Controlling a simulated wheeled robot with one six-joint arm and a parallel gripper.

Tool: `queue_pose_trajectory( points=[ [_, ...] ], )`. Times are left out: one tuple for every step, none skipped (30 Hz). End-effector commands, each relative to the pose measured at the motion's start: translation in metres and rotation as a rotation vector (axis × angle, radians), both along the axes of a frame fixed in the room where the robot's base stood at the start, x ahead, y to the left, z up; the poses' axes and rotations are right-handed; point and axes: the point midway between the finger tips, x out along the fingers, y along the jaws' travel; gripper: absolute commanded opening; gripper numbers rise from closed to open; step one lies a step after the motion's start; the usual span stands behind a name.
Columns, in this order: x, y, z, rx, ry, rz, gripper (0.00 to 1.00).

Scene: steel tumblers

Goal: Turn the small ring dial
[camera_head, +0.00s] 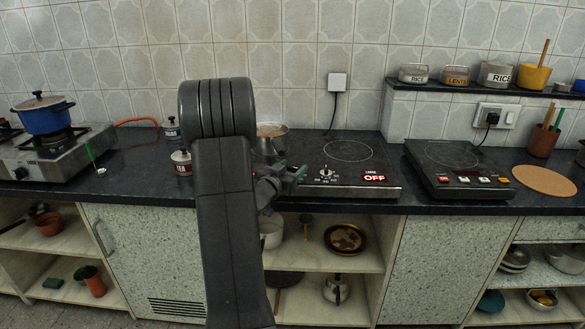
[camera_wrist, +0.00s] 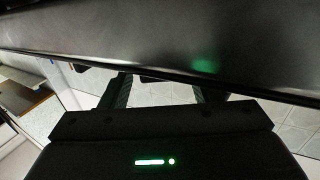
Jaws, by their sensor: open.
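The double hob (camera_head: 345,188) is a black panel set on the worktop, with a ring outline at its right and a red "OFF" display (camera_head: 374,178) under the label "LARGE". A dial (camera_head: 326,171) with marks around it sits left of that display; I cannot read which ring it serves. My arm hides the hob's left part, so any other dial there is hidden. My gripper (camera_head: 298,172) is at the hob's front, left of the visible dial, open and apparently empty. In the wrist view, its two fingers (camera_wrist: 165,88) are apart below a dark edge; no dial shows.
A steel pot (camera_head: 272,135) stands behind my arm, partly hidden. A second black hob (camera_head: 460,175) stands to the right. A blue pot (camera_head: 42,115) on a gas stove is far left. The worktop's front edge (camera_head: 420,210) runs below my gripper, above open shelves.

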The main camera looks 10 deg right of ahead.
Motion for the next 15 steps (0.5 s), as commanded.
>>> queue_pose_trajectory(
  points=[
    [0.0025,-0.0031,0.0002,-0.001,-0.001,-0.001,0.56],
    [0.0035,-0.004,0.0002,-0.001,-0.001,-0.001,0.56],
    [0.0046,-0.0049,0.0002,-0.001,0.001,0.0,0.56],
    [0.0053,-0.0053,0.0002,-0.001,0.001,0.0,0.56],
    [0.0057,-0.0056,0.0002,-0.001,0.001,0.0,0.56],
    [0.006,-0.0057,0.0002,-0.001,0.001,0.001,0.56],
    [0.0062,-0.0057,0.0002,-0.001,0.001,0.001,0.56],
    [0.0061,-0.0057,0.0002,-0.001,0.001,0.001,0.56],
    [0.0061,-0.0057,0.0001,-0.001,0.001,0.001,0.56],
    [0.006,-0.0056,0.0001,-0.001,0.001,0.001,0.56],
    [0.006,-0.0056,0.0001,-0.001,0.001,0.001,0.56],
    [0.0059,-0.0055,0.0001,-0.001,0.001,0.001,0.54],
    [0.0059,-0.0055,0.0001,-0.001,0.001,0.001,0.48],
    [0.0059,-0.0055,0.0001,-0.001,0.001,0.001,0.43],
    [0.0059,-0.0055,0.0001,-0.001,0.001,0.0,0.35]
  ],
)
